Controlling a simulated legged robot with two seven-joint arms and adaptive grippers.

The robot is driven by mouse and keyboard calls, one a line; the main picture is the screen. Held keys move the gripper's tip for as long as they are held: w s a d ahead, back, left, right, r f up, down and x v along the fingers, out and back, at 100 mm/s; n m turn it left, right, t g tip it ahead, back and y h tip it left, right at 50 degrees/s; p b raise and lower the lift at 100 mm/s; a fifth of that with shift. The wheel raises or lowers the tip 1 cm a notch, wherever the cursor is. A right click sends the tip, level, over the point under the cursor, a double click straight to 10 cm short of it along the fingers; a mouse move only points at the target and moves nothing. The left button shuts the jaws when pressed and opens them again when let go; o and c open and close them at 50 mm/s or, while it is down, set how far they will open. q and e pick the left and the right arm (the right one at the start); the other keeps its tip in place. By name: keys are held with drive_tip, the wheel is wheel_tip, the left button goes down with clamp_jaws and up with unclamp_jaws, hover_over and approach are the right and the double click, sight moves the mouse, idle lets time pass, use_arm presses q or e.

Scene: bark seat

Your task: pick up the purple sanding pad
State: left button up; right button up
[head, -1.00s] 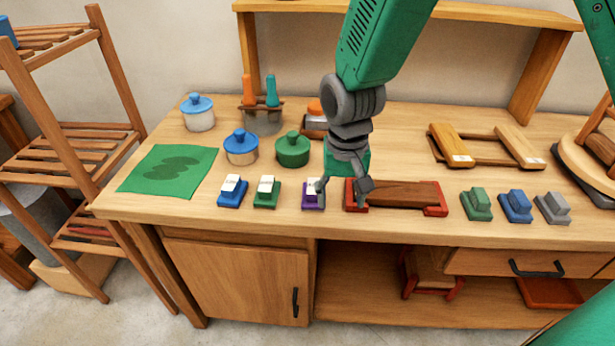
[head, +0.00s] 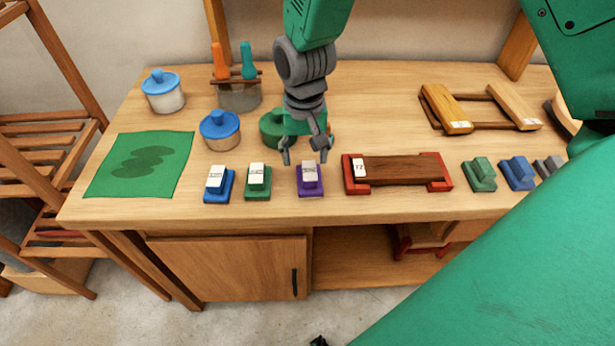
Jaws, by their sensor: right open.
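The purple sanding pad (head: 311,191) sits near the front edge of the bench, with a pale labelled block on its top. My right gripper (head: 305,160) points down just behind and above the pad in the head view. Its fingers are spread and nothing is between them. I cannot tell the exact height of the fingertips over the pad. My left gripper does not show.
A green pad (head: 258,182) and a blue pad (head: 218,186) stand left of the purple one. A red-ended wooden block (head: 405,172) lies close on its right. A green lidded pot (head: 274,128) stands behind my gripper. Bare bench lies in front.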

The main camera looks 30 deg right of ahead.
sight(309, 170)
drive_tip(key=f, duration=0.3)
drive_tip(key=d+f, duration=0.1)
drive_tip(key=f, duration=0.1)
drive_tip(key=shift+f, duration=0.35)
drive_tip(key=shift+s, duration=0.15)
drive_tip(key=shift+a, duration=0.1)
clamp_jaws()
